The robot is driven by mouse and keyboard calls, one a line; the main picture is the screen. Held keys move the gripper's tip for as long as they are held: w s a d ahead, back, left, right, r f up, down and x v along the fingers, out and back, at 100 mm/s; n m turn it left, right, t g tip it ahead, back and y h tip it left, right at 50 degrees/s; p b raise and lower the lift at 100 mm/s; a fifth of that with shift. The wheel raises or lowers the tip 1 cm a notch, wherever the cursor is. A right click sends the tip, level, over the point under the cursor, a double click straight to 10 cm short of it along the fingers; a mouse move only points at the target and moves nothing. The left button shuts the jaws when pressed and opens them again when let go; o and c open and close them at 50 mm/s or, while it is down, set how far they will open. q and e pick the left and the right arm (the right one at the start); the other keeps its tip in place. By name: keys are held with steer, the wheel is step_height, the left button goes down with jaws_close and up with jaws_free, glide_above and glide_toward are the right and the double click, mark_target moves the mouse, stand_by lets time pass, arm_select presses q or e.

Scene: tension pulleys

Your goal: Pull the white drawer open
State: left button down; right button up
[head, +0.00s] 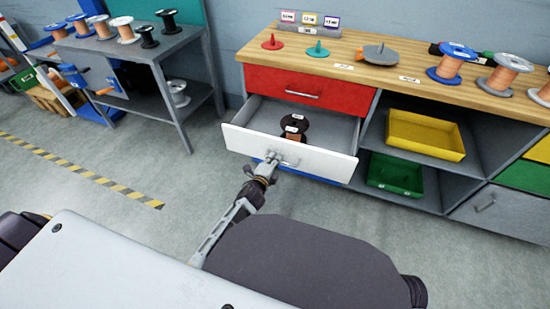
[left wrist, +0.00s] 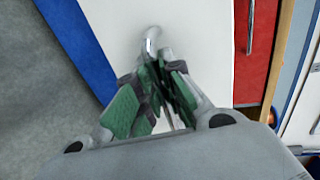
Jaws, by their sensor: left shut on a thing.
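The white drawer (head: 315,159) stands pulled out from the wooden-topped bench, below a shut red drawer (head: 305,89). A black spool with copper wire (head: 293,127) stands inside it. My left gripper (head: 272,158) is at the drawer's front, shut on its metal handle (head: 290,162). In the left wrist view the green-padded fingers of my left gripper (left wrist: 155,95) close around the handle (left wrist: 152,42), against the white drawer front (left wrist: 190,35). The part of the handle between the fingers is hidden. My right gripper is in neither view.
A blue drawer (head: 322,177) lies under the white one. To the right, shelves hold a yellow bin (head: 425,135) and a green bin (head: 395,174). Spools and discs stand on the benchtop (head: 350,60). A grey table (head: 150,55) is at left; the floor between is clear.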

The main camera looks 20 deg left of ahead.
arm_select(q)
steer(key=shift+s, duration=0.6)
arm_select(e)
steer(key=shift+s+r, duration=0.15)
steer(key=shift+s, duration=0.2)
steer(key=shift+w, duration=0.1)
arm_select(q)
steer(key=c, duration=1.5)
jaws_free()
steer(key=shift+c, duration=0.2)
steer(key=shift+s, duration=0.15)
steer(key=shift+v, duration=5.85)
steer(key=shift+a, duration=0.1)
